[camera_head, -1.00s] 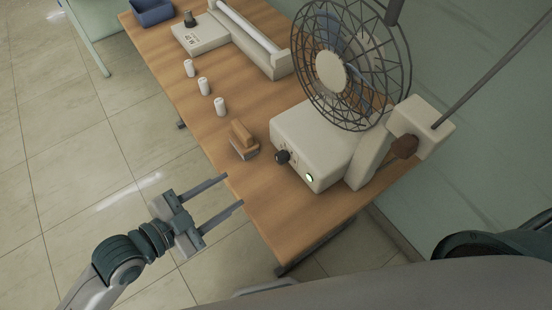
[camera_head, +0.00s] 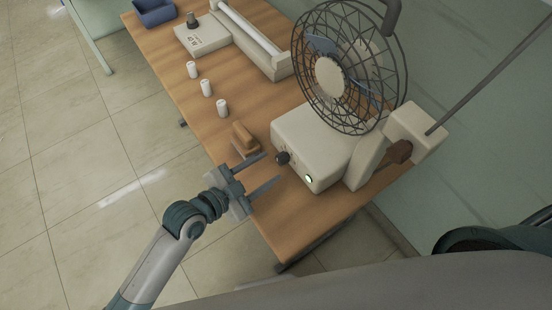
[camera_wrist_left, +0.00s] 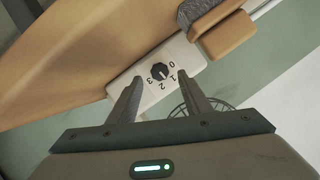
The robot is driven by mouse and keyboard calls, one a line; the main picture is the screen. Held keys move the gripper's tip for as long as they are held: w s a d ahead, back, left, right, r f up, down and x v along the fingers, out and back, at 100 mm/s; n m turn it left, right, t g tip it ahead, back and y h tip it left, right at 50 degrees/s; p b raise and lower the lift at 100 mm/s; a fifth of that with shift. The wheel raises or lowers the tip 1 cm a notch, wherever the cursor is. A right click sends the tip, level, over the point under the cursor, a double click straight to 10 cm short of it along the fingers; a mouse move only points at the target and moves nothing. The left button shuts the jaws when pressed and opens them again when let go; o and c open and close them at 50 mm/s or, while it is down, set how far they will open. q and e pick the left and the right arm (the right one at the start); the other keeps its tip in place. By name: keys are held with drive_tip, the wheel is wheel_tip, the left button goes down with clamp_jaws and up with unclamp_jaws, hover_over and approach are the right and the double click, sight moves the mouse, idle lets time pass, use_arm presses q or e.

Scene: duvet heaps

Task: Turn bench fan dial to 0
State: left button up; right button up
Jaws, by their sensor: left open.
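The bench fan has a cream base box (camera_head: 315,135) with a round wire-caged head (camera_head: 350,65). Its dark dial (camera_head: 283,158) is on the front face, beside a lit green button. In the left wrist view the dial (camera_wrist_left: 160,71) has the numbers 0, 1, 2 and 3 around it; I cannot read its pointer surely. My left gripper (camera_head: 273,167) is open and empty, just in front of the dial. In the left wrist view its fingers (camera_wrist_left: 159,77) appear on either side of the dial, and I see no contact. My right gripper is not in view.
A wood-backed brush (camera_head: 244,140) lies on the wooden table (camera_head: 270,205) close to the left gripper. Several white cylinders (camera_head: 207,88) stand in a row further back. Behind them are a long cream device (camera_head: 203,38) and a blue bin (camera_head: 154,12).

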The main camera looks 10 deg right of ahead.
sight(278, 162)
use_arm(q)
drive_tip(key=shift+p+x, duration=0.35)
drive_tip(key=shift+x, duration=2.05)
drive_tip(key=shift+c, duration=0.4)
drive_tip(key=c, duration=1)
